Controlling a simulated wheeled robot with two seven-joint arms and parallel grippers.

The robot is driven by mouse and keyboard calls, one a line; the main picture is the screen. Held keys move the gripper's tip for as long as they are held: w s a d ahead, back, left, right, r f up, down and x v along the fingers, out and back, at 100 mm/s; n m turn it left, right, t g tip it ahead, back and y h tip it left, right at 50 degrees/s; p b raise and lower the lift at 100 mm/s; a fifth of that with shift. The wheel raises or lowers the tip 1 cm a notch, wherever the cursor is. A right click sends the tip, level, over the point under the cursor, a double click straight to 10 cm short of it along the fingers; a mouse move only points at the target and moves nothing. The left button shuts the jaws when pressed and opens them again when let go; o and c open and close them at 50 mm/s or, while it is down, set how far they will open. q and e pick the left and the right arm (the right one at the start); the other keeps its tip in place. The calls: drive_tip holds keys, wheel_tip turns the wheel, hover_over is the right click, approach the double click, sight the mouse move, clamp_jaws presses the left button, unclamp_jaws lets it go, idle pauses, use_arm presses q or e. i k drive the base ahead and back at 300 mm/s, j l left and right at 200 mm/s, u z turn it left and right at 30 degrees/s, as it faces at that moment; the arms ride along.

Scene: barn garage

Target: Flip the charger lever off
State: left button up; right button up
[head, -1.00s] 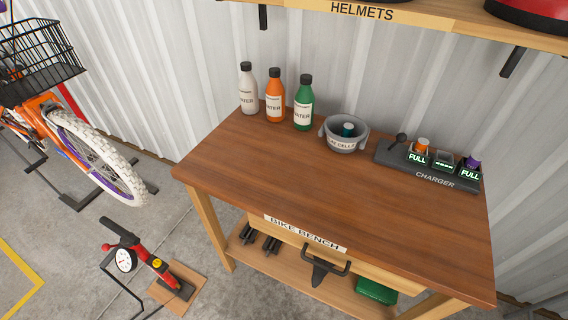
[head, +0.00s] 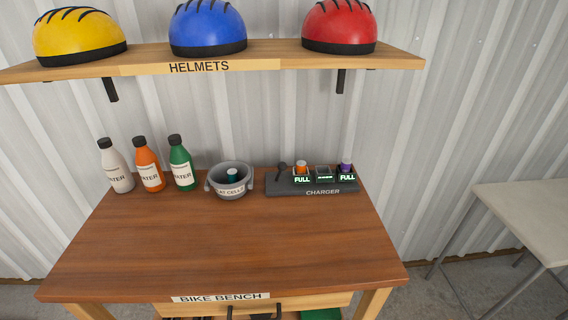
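The dark grey charger (head: 285,188) sits at the back right of the wooden bike bench (head: 200,240). Its black lever with a round knob (head: 282,166) stands up at the charger's left end. An orange-topped cell (head: 301,167) and a purple-topped cell (head: 346,167) sit in the outer two slots, each above a lit FULL sign. The middle slot (head: 324,172) looks empty, and its small display is too small to read. Neither of my grippers is in view.
A grey cell bowl (head: 230,179) with a teal-topped cell stands left of the charger. White (head: 116,166), orange (head: 148,165) and green (head: 181,163) bottles stand further left. A helmet shelf (head: 270,60) overhangs the back. The bench's front is clear. A pale table (head: 525,215) stands at right.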

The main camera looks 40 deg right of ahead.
sight(282, 166)
drive_tip(key=z, duration=0.75)
